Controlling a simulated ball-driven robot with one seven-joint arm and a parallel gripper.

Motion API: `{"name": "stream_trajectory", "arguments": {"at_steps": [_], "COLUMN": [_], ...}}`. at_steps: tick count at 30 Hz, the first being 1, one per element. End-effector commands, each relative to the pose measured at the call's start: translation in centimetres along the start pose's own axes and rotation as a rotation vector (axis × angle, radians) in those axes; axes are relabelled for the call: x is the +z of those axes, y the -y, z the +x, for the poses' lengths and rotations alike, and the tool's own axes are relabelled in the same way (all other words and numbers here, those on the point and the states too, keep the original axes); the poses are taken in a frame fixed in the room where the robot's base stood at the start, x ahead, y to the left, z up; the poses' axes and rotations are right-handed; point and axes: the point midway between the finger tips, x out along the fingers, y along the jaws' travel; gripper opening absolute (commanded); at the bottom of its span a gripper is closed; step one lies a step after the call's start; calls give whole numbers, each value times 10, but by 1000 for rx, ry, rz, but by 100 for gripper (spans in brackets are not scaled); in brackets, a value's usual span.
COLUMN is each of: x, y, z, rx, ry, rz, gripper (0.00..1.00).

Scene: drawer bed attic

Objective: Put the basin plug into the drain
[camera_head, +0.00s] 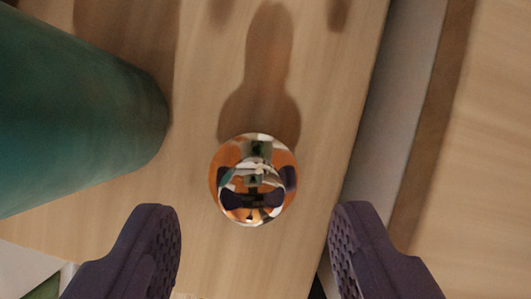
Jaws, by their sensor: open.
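A shiny, mirror-like metal piece, which looks like the basin plug (254,180), stands on a light wooden surface (215,255) in the middle of the view. It has a rounded knob above a wider round base. My gripper (253,240) is open, with its two dark ridged fingers at the lower left and lower right. The plug lies between the fingers' lines and a little beyond their tips, and neither finger appears to touch it. No drain is in view.
A large green rounded object (75,115) stands close by at the left. The wooden surface ends at the right, beside a grey strip (395,105) and another wooden surface (490,170). Shadows fall across the top. Something pale and green shows at the lower left corner.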

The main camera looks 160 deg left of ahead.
Motion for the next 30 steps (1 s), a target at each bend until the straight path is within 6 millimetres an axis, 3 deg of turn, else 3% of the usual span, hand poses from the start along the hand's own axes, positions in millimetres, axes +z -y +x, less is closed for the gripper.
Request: {"name": "stream_trajectory", "arguments": {"at_steps": [1, 4, 11, 19, 30], "x": [0, 0, -1, -1, -2], "y": [1, 1, 1, 1, 1], "z": [13, 27, 28, 28, 25], "rx": [0, 0, -1, -1, -2], "ry": [0, 0, 0, -1, -1], "rz": [0, 0, -1, -1, -1], "gripper": [57, 57, 57, 0, 0]}}
